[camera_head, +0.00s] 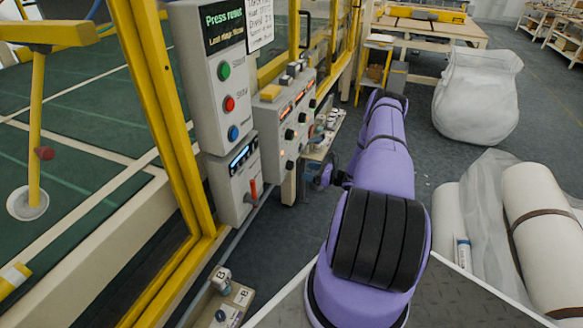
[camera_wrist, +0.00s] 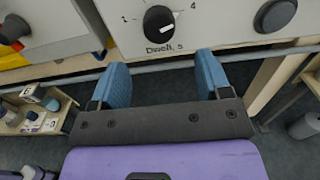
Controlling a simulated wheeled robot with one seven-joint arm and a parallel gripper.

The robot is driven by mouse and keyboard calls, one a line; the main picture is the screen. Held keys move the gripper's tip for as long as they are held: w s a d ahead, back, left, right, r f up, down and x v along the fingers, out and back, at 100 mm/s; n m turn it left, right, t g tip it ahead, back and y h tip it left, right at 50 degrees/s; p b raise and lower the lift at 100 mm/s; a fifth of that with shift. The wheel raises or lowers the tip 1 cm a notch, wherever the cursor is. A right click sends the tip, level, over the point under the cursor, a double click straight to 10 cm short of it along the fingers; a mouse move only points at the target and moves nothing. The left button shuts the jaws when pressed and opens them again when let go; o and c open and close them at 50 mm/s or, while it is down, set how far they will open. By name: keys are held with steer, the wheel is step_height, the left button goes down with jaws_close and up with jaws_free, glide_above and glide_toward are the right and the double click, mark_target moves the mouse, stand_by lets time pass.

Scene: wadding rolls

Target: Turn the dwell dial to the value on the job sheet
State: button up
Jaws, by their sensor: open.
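The dwell dial (camera_wrist: 160,24) is a black round knob on a pale panel, labelled "Dwell, s". In the wrist view a 1 shows at its left and a 4 at its upper right. A white mark sits at the knob's upper right, on the side of the 4. My gripper (camera_wrist: 162,60) is open and empty, its two blue fingers spread below the dial and apart from it. In the head view my gripper (camera_head: 326,175) is beside the control panel (camera_head: 284,122), partly hidden by my arm. A paper with writing (camera_head: 260,22) hangs above; its text is too small to read.
Another dark knob (camera_wrist: 275,14) is right of the dial. A grey box with a red lever (camera_head: 238,180) and a press box with coloured buttons (camera_head: 215,80) stand left of the panel. A yellow frame (camera_head: 160,90) stands further left. White rolls (camera_head: 540,225) lie at right.

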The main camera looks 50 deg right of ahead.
mark_target(293, 166)
steer(key=x, duration=0.8)
steer(key=shift+w+a, duration=0.1)
steer(key=shift+c, duration=0.5)
steer(key=c, duration=0.8)
steer(key=shift+n, duration=0.4)
steer(key=n, duration=0.4)
steer(key=shift+n, duration=2.5)
